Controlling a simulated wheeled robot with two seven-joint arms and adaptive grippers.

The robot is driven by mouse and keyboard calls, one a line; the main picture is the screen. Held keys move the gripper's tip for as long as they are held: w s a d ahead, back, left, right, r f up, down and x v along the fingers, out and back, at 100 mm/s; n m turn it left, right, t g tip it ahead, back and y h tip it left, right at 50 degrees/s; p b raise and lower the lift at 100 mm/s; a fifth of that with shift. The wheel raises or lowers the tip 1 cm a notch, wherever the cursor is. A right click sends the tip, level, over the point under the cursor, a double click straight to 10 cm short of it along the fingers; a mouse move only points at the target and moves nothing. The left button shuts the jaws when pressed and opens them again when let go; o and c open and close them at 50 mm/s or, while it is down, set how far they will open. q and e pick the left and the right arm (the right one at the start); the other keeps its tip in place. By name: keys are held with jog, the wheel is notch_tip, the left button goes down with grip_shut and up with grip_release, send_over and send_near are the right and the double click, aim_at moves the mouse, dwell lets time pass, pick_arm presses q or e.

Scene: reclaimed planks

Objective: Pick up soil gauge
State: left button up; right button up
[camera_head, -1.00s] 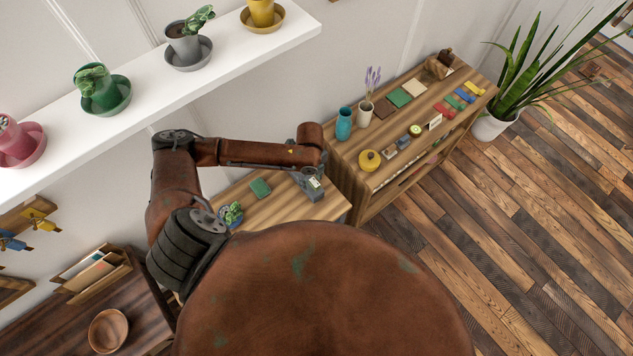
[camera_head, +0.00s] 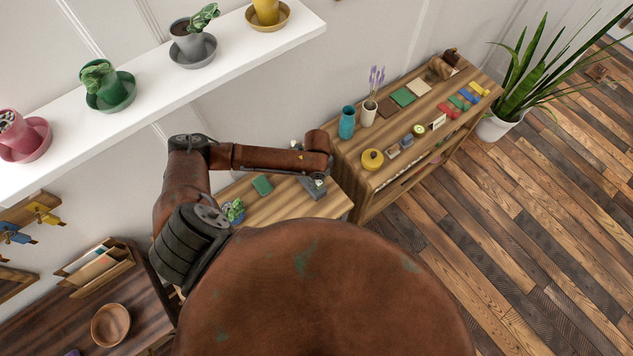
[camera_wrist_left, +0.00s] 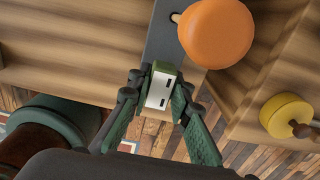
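The soil gauge looks like a small green block with a white face and dark slots, and it shows in the left wrist view (camera_wrist_left: 160,90). In the head view it is a small pale spot (camera_head: 320,183) at the near end of a grey tray (camera_head: 310,186) on the low wooden bench. My left gripper (camera_head: 314,178) reaches down over it. In the wrist view its two green fingers (camera_wrist_left: 156,92) stand on either side of the gauge, tips very close to its sides. Whether they press on it is unclear. My right gripper is out of view.
An orange round object (camera_wrist_left: 216,33) sits just beyond the gauge. A green pad (camera_head: 262,185) and small plant (camera_head: 234,210) are on the bench. A white shelf (camera_head: 140,105) hangs behind.

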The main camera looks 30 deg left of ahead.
pick_arm(q)
grip_shut()
